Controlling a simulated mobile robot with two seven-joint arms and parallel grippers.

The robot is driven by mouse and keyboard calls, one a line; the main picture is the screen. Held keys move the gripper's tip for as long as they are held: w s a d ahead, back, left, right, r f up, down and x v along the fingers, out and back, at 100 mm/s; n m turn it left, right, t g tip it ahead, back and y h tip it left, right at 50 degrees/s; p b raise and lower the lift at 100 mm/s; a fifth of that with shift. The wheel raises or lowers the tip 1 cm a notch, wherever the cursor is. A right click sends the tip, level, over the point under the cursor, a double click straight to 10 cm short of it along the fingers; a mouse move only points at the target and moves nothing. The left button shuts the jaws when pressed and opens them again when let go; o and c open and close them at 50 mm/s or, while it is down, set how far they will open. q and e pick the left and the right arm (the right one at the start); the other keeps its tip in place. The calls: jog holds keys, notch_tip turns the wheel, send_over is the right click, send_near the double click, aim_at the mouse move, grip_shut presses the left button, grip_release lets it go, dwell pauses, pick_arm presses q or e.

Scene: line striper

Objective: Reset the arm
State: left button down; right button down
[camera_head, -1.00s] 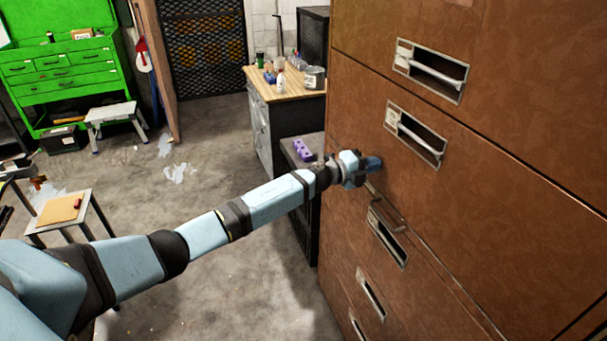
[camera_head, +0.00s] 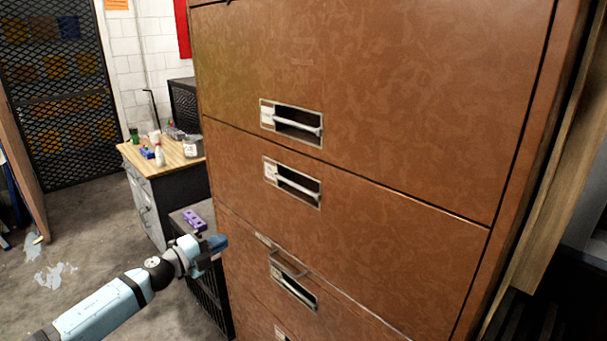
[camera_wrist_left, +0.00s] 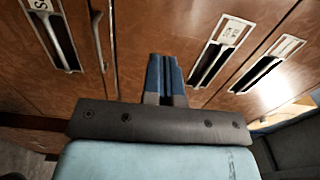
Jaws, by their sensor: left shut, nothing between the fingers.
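My left arm comes in from the lower left in the head view. Its left gripper (camera_head: 219,243) is beside the left edge of a tall brown filing cabinet (camera_head: 400,130), in front of the drawer fronts. In the left wrist view its blue fingers (camera_wrist_left: 165,78) are together with nothing between them, pointing at the cabinet. Drawer handles (camera_wrist_left: 222,45) stand on both sides of the fingers, apart from them. Whether the fingertips touch the cabinet I cannot tell. My right gripper is not in view.
Left of the cabinet stands a wood-topped workbench (camera_head: 165,158) with bottles and cans. A low dark cabinet (camera_head: 208,285) with a purple object (camera_head: 195,221) on it is close behind my left gripper. Open concrete floor (camera_head: 90,240) lies at left.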

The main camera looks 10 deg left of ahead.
pick_arm(q)
jog(key=s+d+f+n+t+y, duration=0.1)
jog(key=s+d+f+n, duration=0.5)
jog(key=s+f, duration=0.2)
jog(key=s+d+f+n+g+y+p, duration=0.1)
jog(key=s+f+n, duration=0.3)
jog(key=s, duration=0.6)
jog(key=s+d+f+n+g+y+p, duration=0.1)
jog(key=s+f+n, duration=0.4)
jog(key=s, duration=0.5)
jog(key=s+d+f+n+g+y, duration=0.2)
jog(key=s+d+f+n+y, duration=0.1)
jog(key=s+n, duration=0.4)
jog(key=s+f+y, duration=0.1)
jog(key=s+f, duration=0.1)
jog(key=s, duration=0.1)
jog(key=shift+s+y+p, duration=0.4)
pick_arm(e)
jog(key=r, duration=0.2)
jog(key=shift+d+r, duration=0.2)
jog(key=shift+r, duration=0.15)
pick_arm(q)
jog(key=shift+f, duration=0.1)
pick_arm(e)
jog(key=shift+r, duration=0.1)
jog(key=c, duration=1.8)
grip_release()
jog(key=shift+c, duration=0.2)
